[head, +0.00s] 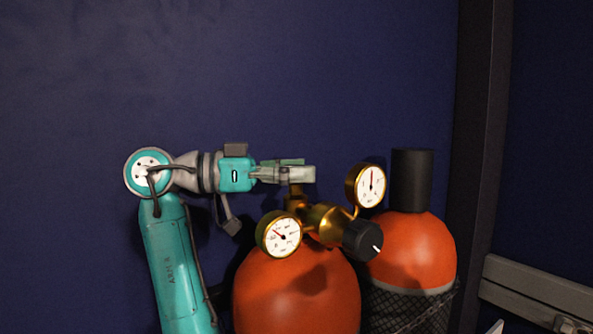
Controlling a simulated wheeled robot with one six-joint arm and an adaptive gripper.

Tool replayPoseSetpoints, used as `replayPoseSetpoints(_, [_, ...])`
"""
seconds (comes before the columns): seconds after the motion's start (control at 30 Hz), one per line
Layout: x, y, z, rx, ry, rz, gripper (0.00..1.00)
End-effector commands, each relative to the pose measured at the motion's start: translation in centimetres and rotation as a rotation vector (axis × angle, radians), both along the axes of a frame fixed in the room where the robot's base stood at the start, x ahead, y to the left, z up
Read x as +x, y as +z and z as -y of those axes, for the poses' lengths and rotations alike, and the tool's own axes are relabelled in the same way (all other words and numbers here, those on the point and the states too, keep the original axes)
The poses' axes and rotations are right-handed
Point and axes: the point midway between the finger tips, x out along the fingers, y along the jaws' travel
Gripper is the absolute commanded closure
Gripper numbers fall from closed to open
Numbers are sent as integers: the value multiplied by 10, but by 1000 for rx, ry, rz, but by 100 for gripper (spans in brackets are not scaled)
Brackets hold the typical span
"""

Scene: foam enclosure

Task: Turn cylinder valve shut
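An orange cylinder (296,290) stands at the bottom centre, with a brass valve body and regulator (322,217) on top. The regulator carries two round white-faced gauges, one lower left (279,235) and one upper right (370,185), and a black knob (361,240) with a white mark. My gripper (300,173) reaches in horizontally from the left, its fingers at the top of the upright brass stem (296,197). The fingers overlap one another from this side, so their gap is hidden. No valve handwheel shows clearly; the stem's top is behind the fingers.
A second orange cylinder (420,242) with a black cap (411,180) and dark netting stands close behind on the right. A dark vertical post (480,130) and a grey rail (540,290) are farther right. The dark blue wall above is clear.

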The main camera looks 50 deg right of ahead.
Motion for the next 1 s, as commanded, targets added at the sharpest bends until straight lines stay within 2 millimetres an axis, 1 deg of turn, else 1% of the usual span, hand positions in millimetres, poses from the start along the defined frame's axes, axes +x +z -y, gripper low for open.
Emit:
replayPoseSetpoints(0.37, [2, 0, -2, 1, 1, -1, 19])
replayPoseSetpoints(0.47, [9, 0, -10, 0, 3, -2, 19])
replayPoseSetpoints(0.8, [39, 0, -49, 0, 2, -2, 19])
replayPoseSetpoints(1.0, [46, 0, -59, 1, 0, 1, 19])
